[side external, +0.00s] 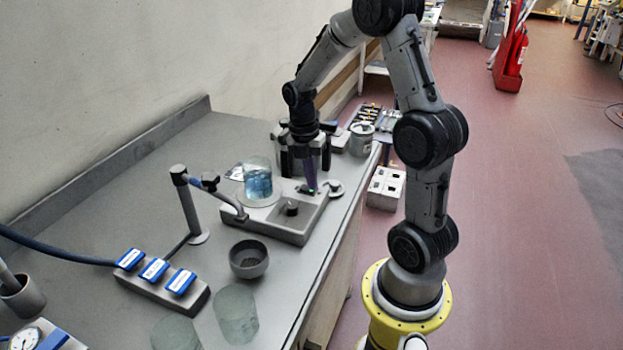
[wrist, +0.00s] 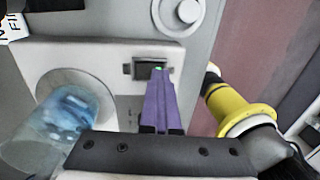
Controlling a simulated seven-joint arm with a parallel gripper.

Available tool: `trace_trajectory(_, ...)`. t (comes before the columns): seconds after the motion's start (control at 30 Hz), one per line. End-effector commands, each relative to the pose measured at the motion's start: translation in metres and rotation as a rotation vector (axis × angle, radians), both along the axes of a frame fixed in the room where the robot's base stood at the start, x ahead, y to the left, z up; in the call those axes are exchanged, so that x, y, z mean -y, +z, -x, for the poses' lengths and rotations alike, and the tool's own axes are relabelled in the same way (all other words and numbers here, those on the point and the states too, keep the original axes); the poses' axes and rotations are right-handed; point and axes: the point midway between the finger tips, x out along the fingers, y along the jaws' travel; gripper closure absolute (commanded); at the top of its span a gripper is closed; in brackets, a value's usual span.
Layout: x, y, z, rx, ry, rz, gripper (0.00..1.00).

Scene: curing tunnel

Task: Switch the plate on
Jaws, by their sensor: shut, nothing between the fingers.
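The plate (side external: 283,226) is a pale grey unit on the bench, with a beaker of blue liquid (side external: 258,182) on its round top. The beaker also shows at the lower left of the wrist view (wrist: 58,125). A dark rocker switch (wrist: 140,70) sits in the plate's top face, with a small green light at its right part. My gripper (side external: 312,187) points down at the switch, its purple fingers shut and empty. In the wrist view the fingertips (wrist: 160,76) overlap the switch's right part and hide some of it. I cannot tell whether they touch it.
A dark knob (side external: 291,208) stands on the plate. A stand with a side arm (side external: 189,205) is to its left. A grey bowl (side external: 248,260), a blue-labelled block (side external: 162,284) and glass beakers (side external: 236,314) are nearer the camera. A lidded pot (side external: 361,140) stands behind.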

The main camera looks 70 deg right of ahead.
Motion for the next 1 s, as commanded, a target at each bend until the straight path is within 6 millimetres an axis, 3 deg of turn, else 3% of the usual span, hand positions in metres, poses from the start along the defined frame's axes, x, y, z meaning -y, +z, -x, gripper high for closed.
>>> trace_trajectory(0.3, 0.0, 0.001, -0.014, 0.004, 0.0, 0.0, 1.0)
trace_trajectory(0.7, 0.0, 0.005, -0.015, 0.004, 0.0, 0.001, 1.0)
trace_trajectory(0.87, 0.0, 0.022, -0.018, 0.007, 0.0, 0.002, 1.0)
trace_trajectory(1.0, 0.0, 0.051, -0.022, 0.009, 0.001, 0.003, 1.0)
